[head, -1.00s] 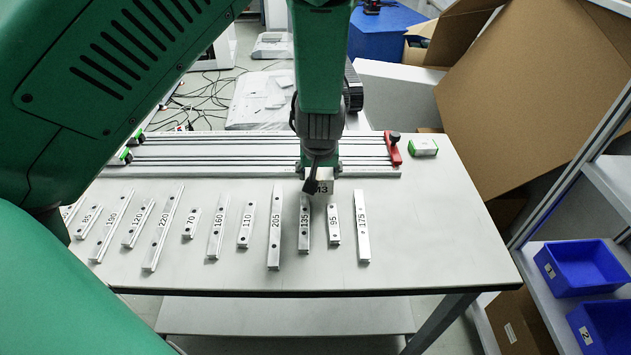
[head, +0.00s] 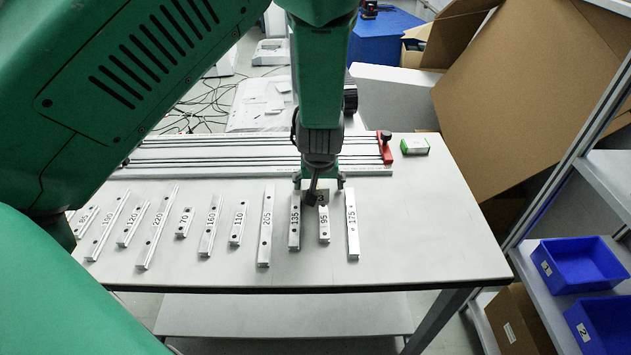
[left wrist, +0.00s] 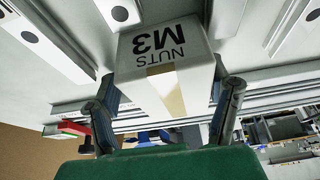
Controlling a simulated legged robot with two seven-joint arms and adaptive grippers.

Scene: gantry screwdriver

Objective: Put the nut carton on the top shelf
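The nut carton (left wrist: 160,55) is a small white box marked "NUTS M3" with a tan tape strip. In the left wrist view it sits between the two fingers of my left gripper (left wrist: 165,108), which is shut on it. In the head view this gripper (head: 318,184) is over the table near the rail pieces marked 135 and 95, and the carton is mostly hidden. The shelf rack stands at the right; its upper visible board (head: 612,178) is pale and looks empty where it shows. My right gripper is not in view.
The table (head: 420,240) bears a row of numbered rail pieces (head: 264,228), long rails (head: 220,155) with a red end block (head: 385,147), and a small green-white box (head: 414,146). Blue bins (head: 578,268) stand on the lower shelf. A large cardboard box (head: 530,90) is behind right.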

